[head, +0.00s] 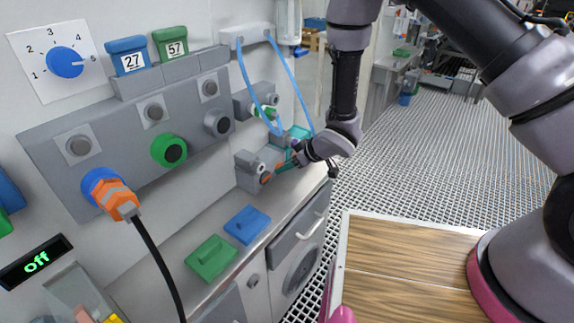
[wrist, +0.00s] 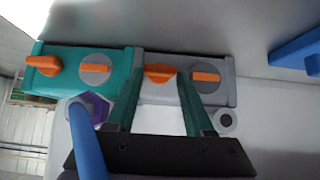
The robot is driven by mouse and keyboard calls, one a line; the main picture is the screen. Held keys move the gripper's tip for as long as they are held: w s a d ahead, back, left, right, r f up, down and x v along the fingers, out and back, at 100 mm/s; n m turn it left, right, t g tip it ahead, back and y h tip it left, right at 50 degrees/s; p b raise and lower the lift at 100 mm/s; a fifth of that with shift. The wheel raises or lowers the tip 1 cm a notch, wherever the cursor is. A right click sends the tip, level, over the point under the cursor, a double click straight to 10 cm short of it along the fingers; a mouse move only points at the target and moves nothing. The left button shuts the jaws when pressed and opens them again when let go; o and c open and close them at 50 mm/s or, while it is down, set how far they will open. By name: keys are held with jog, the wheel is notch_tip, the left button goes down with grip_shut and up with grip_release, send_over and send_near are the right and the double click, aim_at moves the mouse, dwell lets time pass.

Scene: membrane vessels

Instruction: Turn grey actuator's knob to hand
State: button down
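The grey actuator (head: 249,176) stands on the counter by the wall in the head view, partly hidden behind my gripper. In the wrist view the grey actuator (wrist: 228,75) has an orange knob (wrist: 160,72) and an orange bar on a dark grey disc (wrist: 205,77). My gripper (wrist: 160,68) is open, its two green fingers apart on either side of the orange knob. I cannot tell whether they touch it. In the head view my gripper (head: 290,157) is at the actuators. The teal actuator (wrist: 65,84), with similar orange parts, adjoins the grey one on the left.
Blue hoses (head: 247,75) hang from the wall to the actuators; a blue bar (wrist: 88,140) crosses the wrist view's lower left. A blue plate (head: 247,225) and a green plate (head: 211,257) lie on the counter. A display (head: 36,261) reads "off".

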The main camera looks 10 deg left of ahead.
jog(key=shift+s, duration=0.1)
jog(key=t, duration=0.1)
jog(key=s+n+t+h, duration=0.1)
jog(key=shift+a+f+n+t, duration=0.1)
jog(key=shift+a+n+t, duration=0.1)
jog(key=shift+n+t, duration=0.1)
jog(key=t, duration=0.1)
jog(key=n+t, duration=0.2)
jog(key=shift+s+a+f+h, duration=0.15)
jog(key=shift+s+f+h, duration=0.15)
jog(key=shift+h, duration=0.1)
jog(key=t, duration=0.1)
jog(key=n+t, duration=0.2)
jog(key=shift+s+a+f+t, duration=0.1)
jog(key=shift+s+f+t, duration=0.15)
jog(key=shift+f+t, duration=0.15)
jog(key=shift+f+n+t, duration=0.2)
jog(key=shift+n+t, duration=0.7)
jog(key=shift+t, duration=0.1)
jog(key=c, duration=0.6)
grip_release()
jog(key=shift+o, duration=0.2)
